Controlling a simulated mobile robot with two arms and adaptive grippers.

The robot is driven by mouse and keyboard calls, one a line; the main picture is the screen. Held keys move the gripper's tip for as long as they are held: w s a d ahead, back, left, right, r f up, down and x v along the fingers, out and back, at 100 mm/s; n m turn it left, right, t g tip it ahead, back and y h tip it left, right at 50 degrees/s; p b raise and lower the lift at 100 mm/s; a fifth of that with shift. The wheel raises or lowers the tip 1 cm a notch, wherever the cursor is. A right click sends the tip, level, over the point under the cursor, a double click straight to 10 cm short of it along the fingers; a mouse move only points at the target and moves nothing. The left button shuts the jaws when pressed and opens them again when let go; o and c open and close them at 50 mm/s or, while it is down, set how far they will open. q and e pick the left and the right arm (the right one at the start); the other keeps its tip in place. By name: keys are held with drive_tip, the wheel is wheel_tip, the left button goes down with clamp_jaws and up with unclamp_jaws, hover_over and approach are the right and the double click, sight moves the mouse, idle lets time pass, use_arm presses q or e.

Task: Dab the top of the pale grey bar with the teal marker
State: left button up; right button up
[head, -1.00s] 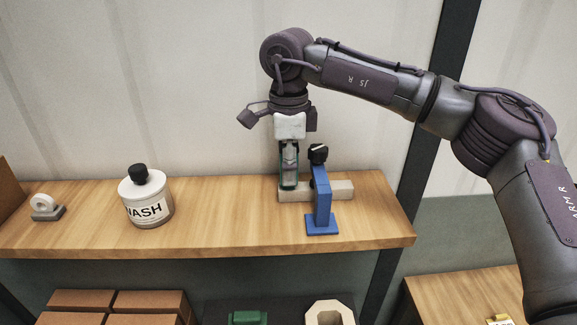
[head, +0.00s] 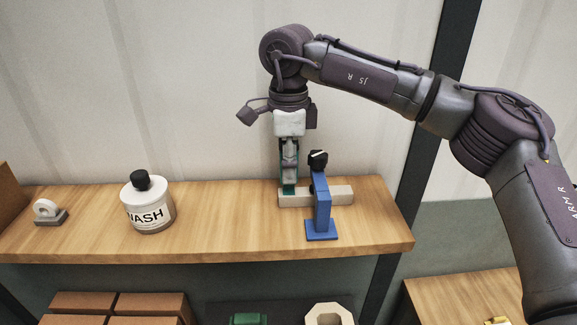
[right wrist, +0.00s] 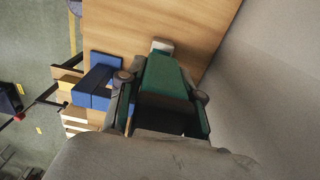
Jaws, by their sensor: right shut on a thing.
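The pale grey bar (head: 340,194) lies flat on the wooden shelf. Its end also shows past the marker in the right wrist view (right wrist: 162,46). My right gripper (head: 288,180) points straight down over the left part of the bar. It is shut on the teal marker (right wrist: 165,76), a blocky green-teal piece between the fingers. In the head view the marker's lower end (head: 289,189) is at the bar's top; whether it touches or hovers just above, I cannot tell. My left gripper is not in view.
A blue stand (head: 321,215) with a black knob (head: 318,157) rises in front of the bar, close right of my gripper. A white bottle (head: 150,203) and a small tape-like roll (head: 47,210) stand to the left. The shelf between bottle and bar is clear.

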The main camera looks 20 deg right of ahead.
drive_tip(key=shift+r+p, duration=1.35)
drive_tip(key=shift+r, duration=1.25)
